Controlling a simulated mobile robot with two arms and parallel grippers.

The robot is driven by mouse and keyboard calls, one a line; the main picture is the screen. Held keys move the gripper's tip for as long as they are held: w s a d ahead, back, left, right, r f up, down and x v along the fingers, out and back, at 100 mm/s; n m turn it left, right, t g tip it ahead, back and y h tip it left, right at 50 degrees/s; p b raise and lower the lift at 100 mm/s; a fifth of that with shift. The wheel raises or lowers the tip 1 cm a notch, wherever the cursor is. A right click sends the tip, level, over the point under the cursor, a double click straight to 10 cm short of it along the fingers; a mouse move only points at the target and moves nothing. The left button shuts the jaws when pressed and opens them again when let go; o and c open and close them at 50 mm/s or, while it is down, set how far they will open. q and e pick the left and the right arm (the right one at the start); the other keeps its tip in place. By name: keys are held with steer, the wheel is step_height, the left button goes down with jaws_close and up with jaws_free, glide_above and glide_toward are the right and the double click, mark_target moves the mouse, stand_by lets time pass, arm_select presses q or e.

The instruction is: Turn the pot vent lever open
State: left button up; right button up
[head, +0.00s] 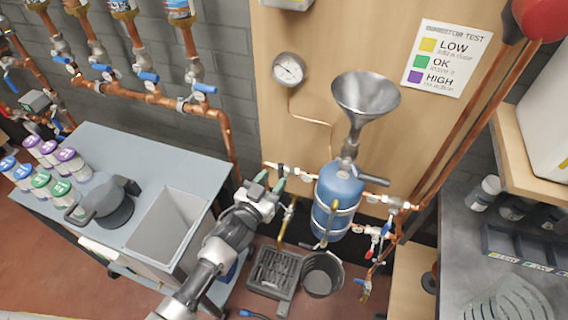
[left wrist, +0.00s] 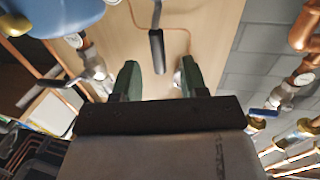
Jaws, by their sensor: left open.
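The blue pot (head: 339,194) stands against the wooden panel under a metal funnel (head: 365,95). A dark lever (head: 373,181) sticks out to the right near its top. In the left wrist view a lever with a dark grip (left wrist: 157,52) and thin metal stem lies beyond and between my open green fingertips, apart from both. I cannot tell for certain which lever is the vent lever. The pot also shows at the upper left there (left wrist: 55,14). My left gripper (head: 268,184) is open and empty, left of the pot. My right gripper is not in view.
A gauge (head: 289,69) with a thin copper pipe is on the panel. Copper pipes with valves flank the pot. A grey cart (head: 150,160) with jars is left; a workbench is right.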

mark_target(279, 173)
arm_select(q)
steer(key=x, duration=0.6)
steer(key=shift+w+d, duration=0.1)
steer(key=shift+d, duration=0.05)
steer(key=shift+c, duration=0.2)
jaws_close()
